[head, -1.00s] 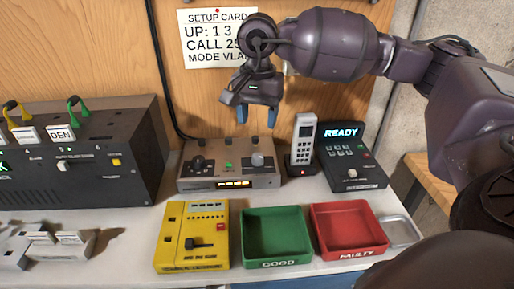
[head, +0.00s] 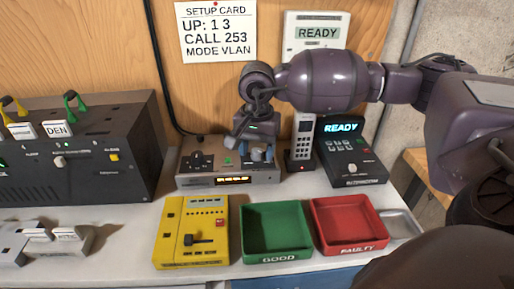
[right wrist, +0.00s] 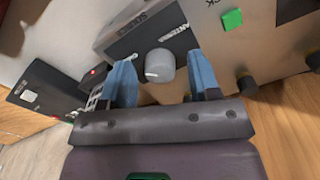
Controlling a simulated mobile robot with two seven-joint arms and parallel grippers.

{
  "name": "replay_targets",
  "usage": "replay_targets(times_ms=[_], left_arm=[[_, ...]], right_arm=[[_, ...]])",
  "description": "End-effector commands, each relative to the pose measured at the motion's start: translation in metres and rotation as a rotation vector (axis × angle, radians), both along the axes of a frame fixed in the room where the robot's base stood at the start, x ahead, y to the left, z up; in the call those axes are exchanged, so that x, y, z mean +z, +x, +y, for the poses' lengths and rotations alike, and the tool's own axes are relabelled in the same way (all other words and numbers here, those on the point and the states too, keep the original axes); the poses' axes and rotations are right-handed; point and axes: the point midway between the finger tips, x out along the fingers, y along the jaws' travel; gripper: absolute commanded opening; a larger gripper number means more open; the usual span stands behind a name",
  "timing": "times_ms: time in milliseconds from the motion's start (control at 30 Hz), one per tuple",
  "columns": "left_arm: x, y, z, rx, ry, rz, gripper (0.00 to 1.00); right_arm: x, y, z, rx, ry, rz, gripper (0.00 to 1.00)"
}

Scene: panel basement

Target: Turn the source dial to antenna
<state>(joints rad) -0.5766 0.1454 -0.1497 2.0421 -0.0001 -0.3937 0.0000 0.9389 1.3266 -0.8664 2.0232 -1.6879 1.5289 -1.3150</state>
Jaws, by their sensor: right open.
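My right gripper (right wrist: 161,72) is open, with a blue finger on either side of the dial. I cannot tell whether they touch it. In the head view the right gripper (head: 256,151) partly hides the dial. My left gripper is out of view.
A handset (head: 301,135) and a black READY keypad (head: 352,168) stand right of the receiver. A yellow box (head: 170,230), a green tray (head: 248,243) and a red tray (head: 325,236) sit in front. A black console (head: 90,180) is at left. A setup card (head: 216,35) hangs above.

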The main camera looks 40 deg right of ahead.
Motion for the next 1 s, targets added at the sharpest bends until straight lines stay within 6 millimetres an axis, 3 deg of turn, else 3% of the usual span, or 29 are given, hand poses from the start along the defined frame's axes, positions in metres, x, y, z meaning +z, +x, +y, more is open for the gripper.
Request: replay_targets(times_ms=[67, 400, 733, 1000], left_arm=[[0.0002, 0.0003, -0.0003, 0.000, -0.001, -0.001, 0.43], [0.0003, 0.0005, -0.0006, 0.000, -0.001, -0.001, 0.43], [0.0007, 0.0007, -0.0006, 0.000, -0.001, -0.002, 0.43], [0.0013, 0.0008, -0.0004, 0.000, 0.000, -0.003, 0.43]], right_arm=[[0.0001, 0.0000, 0.0000, 0.000, 0.000, 0.000, 0.56], [0.0004, 0.0000, 0.0001, 0.000, 0.000, 0.000, 0.07], [0.0005, 0.0000, 0.0001, -0.053, 0.000, 0.000, 0.07], [0.0008, 0.0001, 0.0001, -0.235, 0.000, 0.000, 0.07]])
